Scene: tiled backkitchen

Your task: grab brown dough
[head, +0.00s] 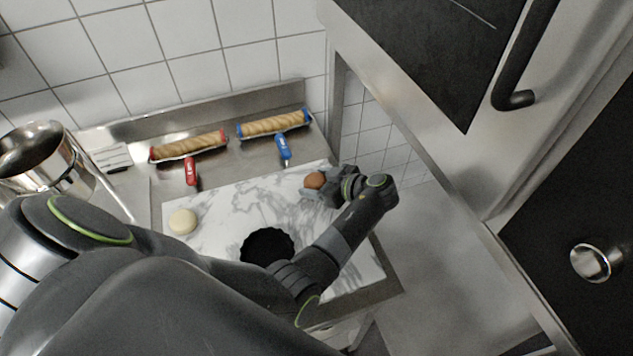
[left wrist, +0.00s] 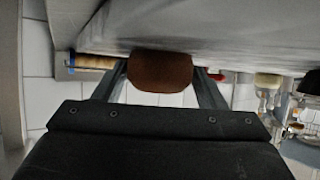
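The brown dough (head: 315,180) is a small round ball at the far right part of the marble board (head: 215,205). My left gripper (head: 318,190) is at the dough, with its fingers around it. In the left wrist view the dough (left wrist: 160,72) sits between the two fingers of my left gripper (left wrist: 161,78), close to both. I cannot tell whether the fingers press on it, or whether it still rests on the board. My right gripper is not in view.
A pale dough ball (head: 183,222) and a black fluted mould (head: 267,246) are on the board. Behind it lie two trays of baguettes (head: 188,146) (head: 273,124), a red-handled tool (head: 190,171) and a blue-handled one (head: 283,147). A steel pot (head: 38,158) stands left; a cabinet (head: 430,120) rises right.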

